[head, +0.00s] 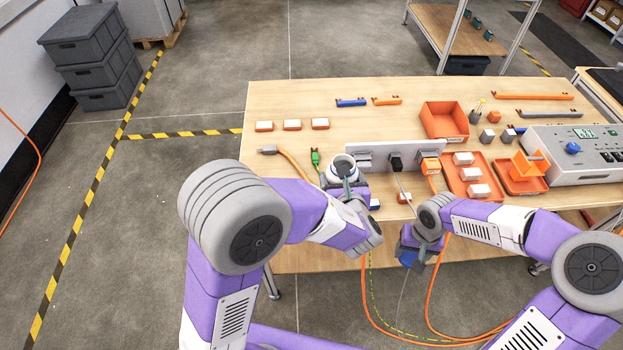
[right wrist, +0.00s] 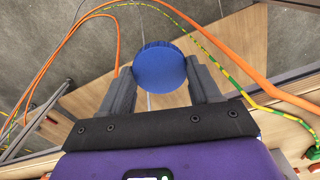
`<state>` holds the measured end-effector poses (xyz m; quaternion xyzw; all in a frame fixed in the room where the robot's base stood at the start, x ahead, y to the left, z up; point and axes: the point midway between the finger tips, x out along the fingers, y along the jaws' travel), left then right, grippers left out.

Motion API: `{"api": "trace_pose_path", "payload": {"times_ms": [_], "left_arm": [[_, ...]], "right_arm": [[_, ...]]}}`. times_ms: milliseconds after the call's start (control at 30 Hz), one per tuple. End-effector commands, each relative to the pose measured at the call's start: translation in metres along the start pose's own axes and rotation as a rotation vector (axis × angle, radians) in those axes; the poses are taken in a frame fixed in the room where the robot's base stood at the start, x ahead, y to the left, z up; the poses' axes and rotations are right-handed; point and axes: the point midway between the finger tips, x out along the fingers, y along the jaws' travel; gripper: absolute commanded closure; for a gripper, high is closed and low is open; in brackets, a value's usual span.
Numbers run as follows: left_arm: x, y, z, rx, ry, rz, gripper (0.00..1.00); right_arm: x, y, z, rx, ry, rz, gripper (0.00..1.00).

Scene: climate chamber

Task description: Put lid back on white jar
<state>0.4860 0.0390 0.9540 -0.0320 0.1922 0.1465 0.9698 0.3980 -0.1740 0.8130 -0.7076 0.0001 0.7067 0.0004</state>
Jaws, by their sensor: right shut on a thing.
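The white jar (head: 341,176) stands open at the front left of the workbench, its dark mouth facing up. My left gripper (head: 346,186) is at the jar, its fingers partly in front of the jar's near side. I cannot tell whether they grip it. The round blue lid (right wrist: 160,66) is between the fingertips of my right gripper (right wrist: 160,78), which is shut on it. In the head view the lid (head: 408,257) shows just beyond the bench's front edge, to the right of the jar and nearer to me.
The workbench (head: 300,220) holds a grey panel with plugs (head: 396,162), an orange bin (head: 444,118), an orange tray with white boxes (head: 472,203) and a grey control unit (head: 578,150). Orange cables (head: 365,300) hang in front, near my right gripper.

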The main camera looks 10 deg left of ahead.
Motion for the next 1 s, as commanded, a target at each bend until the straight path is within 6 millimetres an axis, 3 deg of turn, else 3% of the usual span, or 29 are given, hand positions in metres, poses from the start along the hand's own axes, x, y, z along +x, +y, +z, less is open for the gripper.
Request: {"api": "trace_pose_path", "payload": {"times_ms": [100,233,700,867,1000], "left_arm": [[-0.003,-0.023,0.001,0.0,-0.001,-0.002,0.73],[-0.004,-0.036,0.002,0.001,0.0,-0.001,0.73],[-0.005,-0.04,0.003,0.0,0.001,0.0,0.73],[-0.005,-0.04,0.003,0.0,0.001,0.0,0.73],[-0.005,-0.04,0.003,0.0,0.0,0.0,0.73]], "right_arm": [[0.0,0.0,0.0,0.0,0.0,0.0,0.65],[0.0,0.0,0.0,0.0,0.0,0.0,0.65],[-0.001,0.0,-0.002,-0.003,0.001,0.0,0.65],[-0.014,-0.004,-0.023,-0.034,0.004,-0.002,0.65],[-0.04,-0.012,-0.056,-0.09,0.006,-0.003,0.65]]}}
